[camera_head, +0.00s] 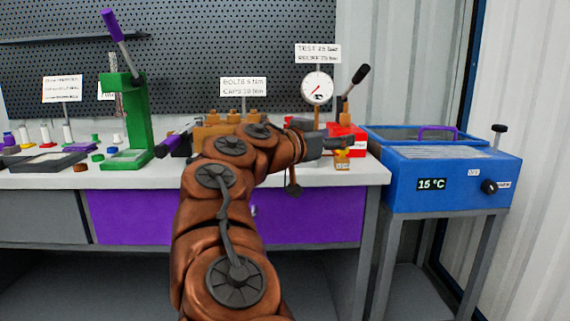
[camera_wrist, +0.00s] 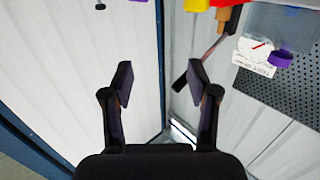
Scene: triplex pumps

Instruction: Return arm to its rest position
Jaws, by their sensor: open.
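My copper-coloured arm reaches up from the bottom middle in the head view and bends right over the workbench (camera_head: 130,178). My gripper (camera_head: 335,142) is at the arm's end, above the bench's right part, near the red test unit (camera_head: 347,132). In the wrist view my gripper (camera_wrist: 161,85) shows two dark fingers spread wide apart with nothing between them. That view looks tilted toward pale corrugated wall panels.
A green press (camera_head: 125,125) with a purple lever stands on the bench's left. A brass block (camera_head: 215,130) sits behind my arm. A pressure gauge (camera_head: 317,88) rises behind the gripper. A blue bath (camera_head: 445,178) reading 15 °C stands right of the bench.

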